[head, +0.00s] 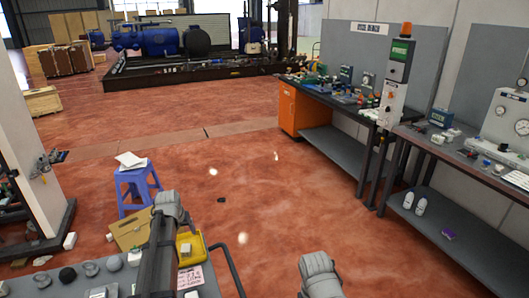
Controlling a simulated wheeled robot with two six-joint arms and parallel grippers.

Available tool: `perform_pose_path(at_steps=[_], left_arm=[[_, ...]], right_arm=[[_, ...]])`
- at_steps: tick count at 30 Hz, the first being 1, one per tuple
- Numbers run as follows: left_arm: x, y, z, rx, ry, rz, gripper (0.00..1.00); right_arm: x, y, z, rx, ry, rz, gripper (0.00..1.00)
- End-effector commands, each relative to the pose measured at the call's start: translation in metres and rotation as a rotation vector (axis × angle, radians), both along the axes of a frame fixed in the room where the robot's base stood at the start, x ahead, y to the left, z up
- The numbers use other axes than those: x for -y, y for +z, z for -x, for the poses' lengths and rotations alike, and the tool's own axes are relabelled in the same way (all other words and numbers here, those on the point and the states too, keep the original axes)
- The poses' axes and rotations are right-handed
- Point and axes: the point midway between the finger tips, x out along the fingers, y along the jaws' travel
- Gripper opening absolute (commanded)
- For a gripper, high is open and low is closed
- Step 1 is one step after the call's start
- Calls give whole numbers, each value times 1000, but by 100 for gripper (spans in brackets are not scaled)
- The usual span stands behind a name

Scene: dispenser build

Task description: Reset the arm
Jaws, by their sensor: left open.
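My left arm rises from the bottom edge in the head view, over the grey bench top at the lower left. Its grey end part (169,205) stands beside a yellow bin (190,245). The left jaws are too small or hidden to make out clearly, and I see nothing held in them. Of my right arm only a grey rounded part (320,276) shows at the bottom edge. My right gripper is out of the picture.
A blue stool (138,187) with papers and a cardboard box (132,230) stand at left. Workbenches with parts (335,92) line the right wall, with a control post (396,75). The red floor (270,190) between is mostly clear.

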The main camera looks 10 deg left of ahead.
Motion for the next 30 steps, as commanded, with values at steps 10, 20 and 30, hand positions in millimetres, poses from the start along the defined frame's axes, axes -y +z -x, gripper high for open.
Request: perform_pose_path(at_steps=[10, 20, 30], left_arm=[[196, -11, 74, -183, -262, 3, 79], [331, -16, 202, -386, -517, -67, 79], [357, -15, 245, -452, -591, -105, 79]], right_arm=[[0, 0, 0, 0, 0, 0, 50], [0, 0, 0, 0, 0, 0, 50], [0, 0, 0, 0, 0, 0, 50]])
